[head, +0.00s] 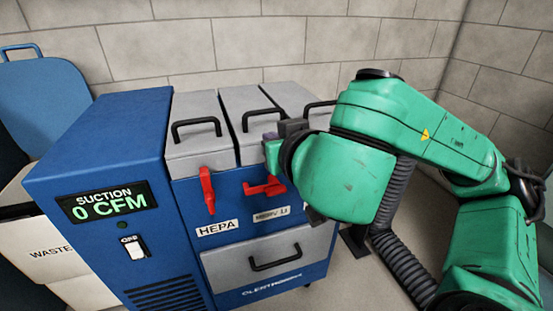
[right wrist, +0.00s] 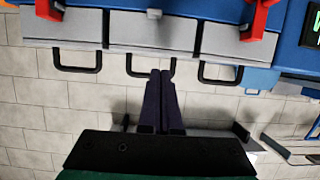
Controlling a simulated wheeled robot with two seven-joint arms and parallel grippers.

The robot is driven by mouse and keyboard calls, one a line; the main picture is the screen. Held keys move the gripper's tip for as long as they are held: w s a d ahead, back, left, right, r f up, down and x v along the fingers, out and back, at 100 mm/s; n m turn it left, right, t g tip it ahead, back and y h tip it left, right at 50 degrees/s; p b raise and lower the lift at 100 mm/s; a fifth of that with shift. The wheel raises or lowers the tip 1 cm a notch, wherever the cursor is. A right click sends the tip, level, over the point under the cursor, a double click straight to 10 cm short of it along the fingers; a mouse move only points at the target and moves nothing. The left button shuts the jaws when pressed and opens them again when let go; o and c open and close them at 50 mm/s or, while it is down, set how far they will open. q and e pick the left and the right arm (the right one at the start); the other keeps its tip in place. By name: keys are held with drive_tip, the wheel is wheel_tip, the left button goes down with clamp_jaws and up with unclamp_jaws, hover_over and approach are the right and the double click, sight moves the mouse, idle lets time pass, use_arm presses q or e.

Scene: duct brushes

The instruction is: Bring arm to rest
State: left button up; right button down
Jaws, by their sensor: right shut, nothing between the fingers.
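My right arm (head: 415,125) is green and comes in from the right, reaching across the right part of the blue machine. My right gripper (head: 271,137) is mostly hidden behind its own wrist, near the middle grey lid. In the right wrist view its two dark fingers (right wrist: 161,76) are together and hold nothing. They show beside the black handle of the middle lid (right wrist: 137,66); I cannot tell whether they touch it. My left gripper is not in view.
The blue machine (head: 105,150) has three grey lids with black handles, red latches (head: 207,190) and a grey drawer (head: 262,262). Its panel reads 0 CFM. A waste bin (head: 50,250) stands at left. A block wall (head: 290,45) is behind. Ribbed hose (head: 400,265) hangs below my arm.

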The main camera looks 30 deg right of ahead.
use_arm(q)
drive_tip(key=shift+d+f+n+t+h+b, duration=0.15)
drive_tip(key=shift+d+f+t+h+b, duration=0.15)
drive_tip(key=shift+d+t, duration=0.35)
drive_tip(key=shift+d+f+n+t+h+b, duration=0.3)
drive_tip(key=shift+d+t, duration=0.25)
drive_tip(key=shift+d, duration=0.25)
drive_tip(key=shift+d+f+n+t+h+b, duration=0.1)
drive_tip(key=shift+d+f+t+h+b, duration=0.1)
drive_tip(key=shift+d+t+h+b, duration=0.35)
use_arm(e)
drive_tip(key=shift+s+a+f, duration=0.2)
drive_tip(key=shift+s+f, duration=0.3)
drive_tip(key=shift+s, duration=0.35)
